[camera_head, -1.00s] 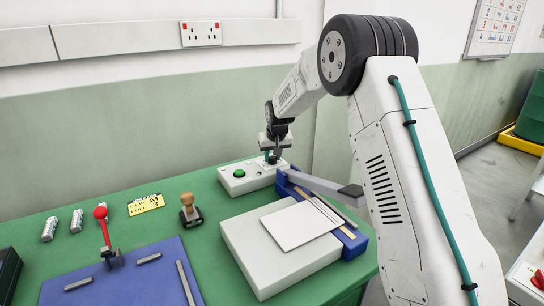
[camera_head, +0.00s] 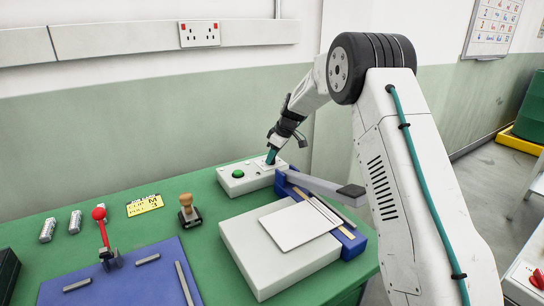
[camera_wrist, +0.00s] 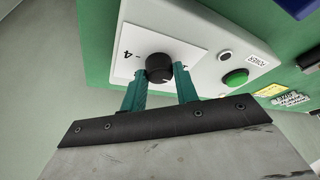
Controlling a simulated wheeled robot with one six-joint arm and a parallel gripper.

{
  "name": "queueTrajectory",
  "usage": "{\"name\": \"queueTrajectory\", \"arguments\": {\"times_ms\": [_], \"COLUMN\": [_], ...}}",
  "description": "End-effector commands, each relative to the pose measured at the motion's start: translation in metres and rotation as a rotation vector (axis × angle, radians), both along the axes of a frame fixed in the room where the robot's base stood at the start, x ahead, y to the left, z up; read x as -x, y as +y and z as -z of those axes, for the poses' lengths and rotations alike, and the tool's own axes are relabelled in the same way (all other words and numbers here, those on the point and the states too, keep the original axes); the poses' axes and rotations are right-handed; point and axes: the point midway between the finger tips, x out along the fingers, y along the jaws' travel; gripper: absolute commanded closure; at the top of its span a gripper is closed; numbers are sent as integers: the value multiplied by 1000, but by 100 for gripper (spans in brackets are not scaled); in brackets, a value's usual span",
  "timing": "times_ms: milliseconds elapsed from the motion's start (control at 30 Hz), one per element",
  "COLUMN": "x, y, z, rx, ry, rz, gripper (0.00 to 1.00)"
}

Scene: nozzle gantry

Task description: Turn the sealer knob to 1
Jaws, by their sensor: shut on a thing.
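The sealer's black knob (camera_wrist: 159,67) sits on a white dial plate (camera_wrist: 187,42) on the white control box (camera_head: 243,180). One numeral on the plate, which looks like a 4, shows left of the knob in the wrist view; another mark below it is partly hidden by a finger. My gripper (camera_wrist: 160,76) has its two teal fingers closed on the knob from both sides. In the head view my gripper (camera_head: 271,155) reaches down onto the box's right end, and its fingers hide the knob there.
A green button (camera_wrist: 236,77) and a small lamp (camera_wrist: 225,56) are beside the dial. The blue sealer (camera_head: 352,244) with its grey lever (camera_head: 315,185) stands just right of the box. A stamp (camera_head: 190,210) and a yellow card (camera_head: 145,205) lie to the left.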

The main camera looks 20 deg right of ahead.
Motion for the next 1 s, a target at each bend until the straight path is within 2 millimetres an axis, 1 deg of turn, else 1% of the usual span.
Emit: {"name": "queueTrajectory", "arguments": {"times_ms": [133,300,533,867,900,967,1000], "x": [0,0,0,0,0,0,0], "y": [-1,-1,-2,-2,-2,-2,-1], "z": [1,1,1,1,1,1,1], "rx": [1,1,1,2,2,2,2], "ry": [2,2,2,3,3,3,3], "rz": [-77,-135,-166,-167,-167,-167,-167], "gripper": [93,93,93,93,67,51,48]}}
